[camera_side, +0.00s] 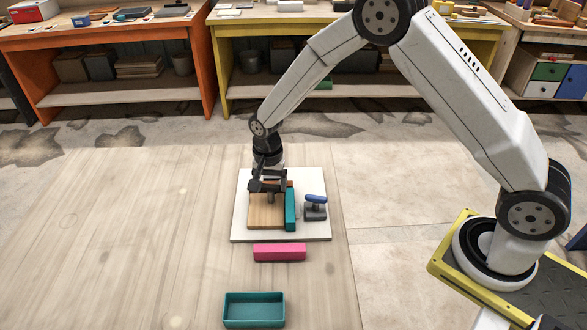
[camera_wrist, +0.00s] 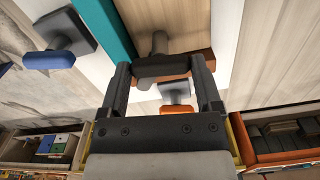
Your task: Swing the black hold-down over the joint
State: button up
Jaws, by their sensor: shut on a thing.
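The black hold-down (camera_wrist: 158,68) lies between my fingertips, and my gripper (camera_wrist: 160,78) is shut on its dark bar. Its rounded foot (camera_wrist: 160,42) is over the wooden panel (camera_wrist: 190,22), to one side of the teal strip (camera_wrist: 104,25). In the side view my gripper (camera_side: 268,186) points down over the panel (camera_side: 262,215), with the foot (camera_side: 270,198) showing below it. The teal strip (camera_side: 290,212) runs along the panel's right edge. The fingers partly hide the hold-down, so its contact with the panel cannot be told.
A blue-handled hold-down (camera_side: 315,205) stands right of the strip on the white board (camera_side: 243,233). An orange-handled one (camera_wrist: 175,91) shows behind the black one in the wrist view. A pink block (camera_side: 279,252) and a teal tray (camera_side: 253,323) lie in front. The table's left side is clear.

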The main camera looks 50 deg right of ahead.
aim_at(271, 185)
jog(key=shift+m, duration=0.6)
jog(key=o, duration=1)
jog(key=shift+o, duration=0.2)
jog(key=shift+r, duration=0.1)
jog(key=shift+r, duration=3.8)
